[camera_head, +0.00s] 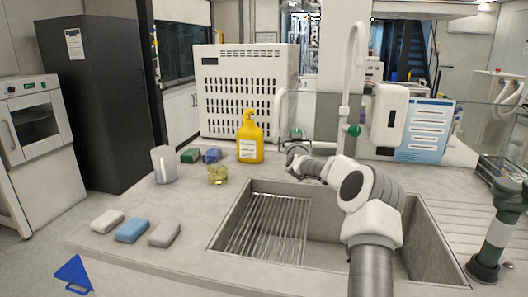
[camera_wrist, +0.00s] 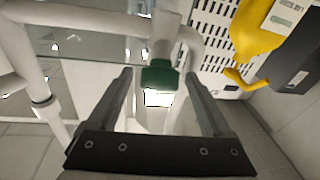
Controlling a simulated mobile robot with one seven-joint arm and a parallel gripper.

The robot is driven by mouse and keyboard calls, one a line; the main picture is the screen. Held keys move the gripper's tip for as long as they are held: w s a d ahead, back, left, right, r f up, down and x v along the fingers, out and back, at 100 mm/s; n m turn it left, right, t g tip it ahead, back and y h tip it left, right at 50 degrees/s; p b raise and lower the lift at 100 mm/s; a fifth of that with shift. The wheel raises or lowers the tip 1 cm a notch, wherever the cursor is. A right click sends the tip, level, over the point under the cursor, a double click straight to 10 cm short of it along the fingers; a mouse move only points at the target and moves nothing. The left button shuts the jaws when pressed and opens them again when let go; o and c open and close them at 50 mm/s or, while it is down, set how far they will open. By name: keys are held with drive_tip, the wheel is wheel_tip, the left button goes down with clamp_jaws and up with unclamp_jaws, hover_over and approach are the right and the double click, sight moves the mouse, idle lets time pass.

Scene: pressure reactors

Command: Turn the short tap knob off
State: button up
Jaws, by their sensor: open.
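The short tap (camera_head: 281,108) is a white curved pipe behind the sink, left of the tall tap. Its green knob (camera_head: 296,134) is just above my gripper (camera_head: 293,150) in the head view. In the wrist view, the green knob (camera_wrist: 159,77) appears between the two fingertips of my gripper (camera_wrist: 158,73). The fingers are open, with a gap on either side of the knob. I cannot tell how far the fingertips reach around it. The tall tap (camera_head: 345,85) has its own green knob (camera_head: 354,131) to the right.
My arm crosses over the sink (camera_head: 225,222). A white dispenser (camera_head: 388,116) and a blue poster (camera_head: 425,130) are to the right. Several sponges lie on the left counter.

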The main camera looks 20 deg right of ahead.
drive_tip(key=shift+s+d+n+t+y+b, duration=0.15)
drive_tip(key=shift+n+t+y+b, duration=0.3)
drive_tip(key=shift+n+y, duration=1.85)
drive_tip(key=shift+n, duration=0.1)
drive_tip(key=shift+n+y+p, duration=0.55)
drive_tip(key=shift+n+y, duration=0.65)
